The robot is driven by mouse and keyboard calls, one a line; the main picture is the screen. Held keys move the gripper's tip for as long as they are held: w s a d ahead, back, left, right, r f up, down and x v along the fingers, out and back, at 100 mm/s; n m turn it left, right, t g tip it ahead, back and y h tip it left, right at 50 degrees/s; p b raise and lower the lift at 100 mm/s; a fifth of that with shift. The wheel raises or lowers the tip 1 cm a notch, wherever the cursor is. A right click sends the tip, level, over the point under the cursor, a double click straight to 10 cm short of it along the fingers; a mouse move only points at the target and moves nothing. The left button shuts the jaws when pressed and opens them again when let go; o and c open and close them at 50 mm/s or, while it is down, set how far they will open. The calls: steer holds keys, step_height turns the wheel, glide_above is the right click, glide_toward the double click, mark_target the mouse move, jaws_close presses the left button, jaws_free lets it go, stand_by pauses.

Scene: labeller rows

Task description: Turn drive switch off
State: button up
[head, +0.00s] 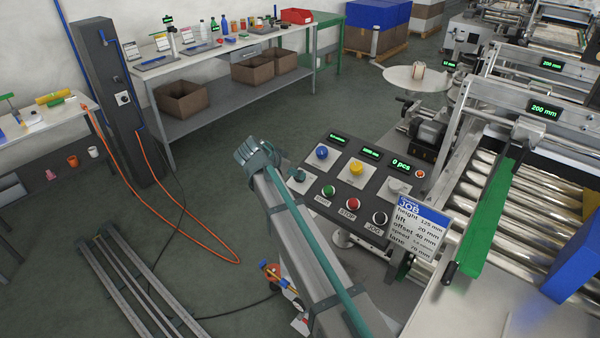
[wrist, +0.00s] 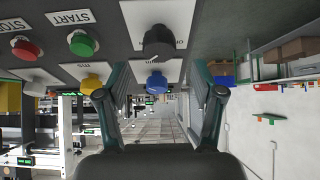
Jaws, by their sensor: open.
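The control panel (head: 340,180) carries several coloured buttons and a dark rotary knob (head: 298,175) at its left end, beside the green START button (head: 328,190). In the wrist view this knob (wrist: 158,42) sits on a white plate with lettering that looks like "on"; it appears to be the drive switch. Its exact pointer angle is hard to tell. My gripper (head: 258,155) is at the left of the panel, close to the knob. In the wrist view my gripper (wrist: 162,72) is open and empty. The knob lies above the gap between its fingers, apart from them.
Red STOP (head: 354,202) and black JOG (head: 379,218) are further right. A job card (head: 420,228) stands at the panel's right. Rollers (head: 500,200) lie beyond it.

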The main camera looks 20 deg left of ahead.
steer(key=p+x, duration=0.1)
steer(key=x, duration=0.4)
steer(key=shift+w+d+f, duration=0.1)
steer(key=shift+w+f, duration=0.05)
steer(key=shift+f, duration=0.1)
steer(key=c, duration=1.1)
steer(key=shift+c, duration=0.2)
